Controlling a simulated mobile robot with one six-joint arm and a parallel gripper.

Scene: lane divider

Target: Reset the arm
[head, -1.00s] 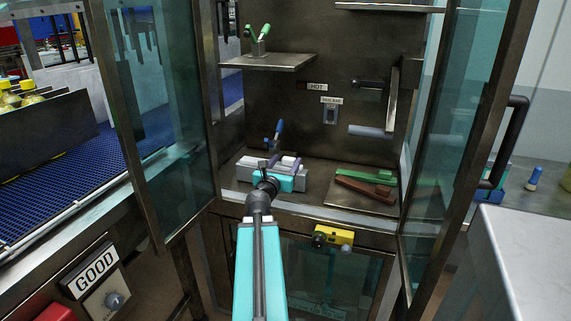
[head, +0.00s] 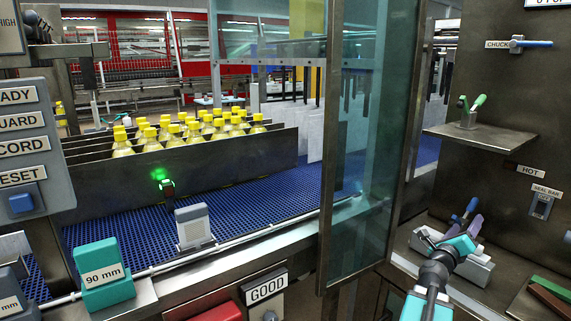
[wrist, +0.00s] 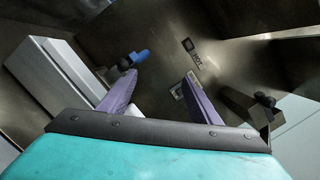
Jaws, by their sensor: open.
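My gripper (head: 470,230) is at the lower right of the head view, inside the open cabinet, above a pale grey block (head: 472,270). It is teal with purple fingers. In the wrist view the two purple fingers (wrist: 155,92) stand wide apart with nothing between them. A small blue-handled part (head: 466,211) is behind the gripper; it also shows in the wrist view (wrist: 135,57), beyond the left finger. My arm reaches in from the bottom right of the head view.
A tall glass door (head: 362,170) stands open left of my arm. Bottles with yellow caps (head: 205,125) stand behind dark dividers on a blue conveyor (head: 260,200). A shelf (head: 480,142) hangs above the gripper. Green and brown bars (head: 550,297) lie right of it.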

